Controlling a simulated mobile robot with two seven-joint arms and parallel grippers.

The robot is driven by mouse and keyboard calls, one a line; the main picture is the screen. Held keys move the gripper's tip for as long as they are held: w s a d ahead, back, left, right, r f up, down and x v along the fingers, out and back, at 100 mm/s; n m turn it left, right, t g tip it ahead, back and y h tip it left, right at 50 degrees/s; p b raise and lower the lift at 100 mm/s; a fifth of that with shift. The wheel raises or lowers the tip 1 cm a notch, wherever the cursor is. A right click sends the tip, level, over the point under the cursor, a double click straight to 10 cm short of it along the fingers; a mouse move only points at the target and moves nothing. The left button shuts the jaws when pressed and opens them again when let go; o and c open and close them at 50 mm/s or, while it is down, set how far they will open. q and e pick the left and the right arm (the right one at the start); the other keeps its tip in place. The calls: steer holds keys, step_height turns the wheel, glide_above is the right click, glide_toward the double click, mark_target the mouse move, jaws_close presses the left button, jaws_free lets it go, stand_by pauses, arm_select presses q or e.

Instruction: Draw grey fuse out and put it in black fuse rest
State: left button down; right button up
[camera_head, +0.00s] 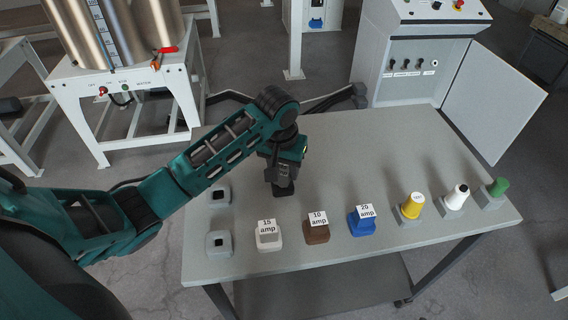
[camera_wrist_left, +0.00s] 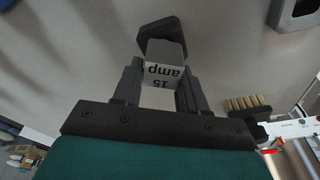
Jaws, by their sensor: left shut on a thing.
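My left gripper (camera_head: 283,180) is over the middle of the grey table. In the wrist view the left gripper (camera_wrist_left: 161,88) is shut on a grey fuse (camera_wrist_left: 164,71) with an upside-down "15 amp" label. The black fuse rest (camera_wrist_left: 160,30) is at the far end of the held fuse; its dark base also shows in the head view (camera_head: 283,190), just below the fingers. The two look in line and touching, but I cannot tell how deep the fuse sits. The held fuse is mostly hidden in the head view. My right gripper is out of view.
A brush (camera_wrist_left: 248,104) lies right of the gripper in the wrist view.

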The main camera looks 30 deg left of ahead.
arm_select(q)
steer(key=shift+f, duration=0.3)
steer(key=c, duration=0.5)
jaws_free()
steer(key=shift+s+d+r+p, duration=0.1)
steer(key=shift+s+r, duration=0.3)
steer(key=shift+r, duration=1.7)
steer(key=shift+s+a+r+p, duration=0.1)
steer(key=shift+s+r, duration=0.25)
steer(key=shift+r, duration=1.8)
steer(key=shift+s+d+r+p, duration=0.1)
steer(key=shift+s+r, duration=0.3)
steer(key=shift+r, duration=1.7)
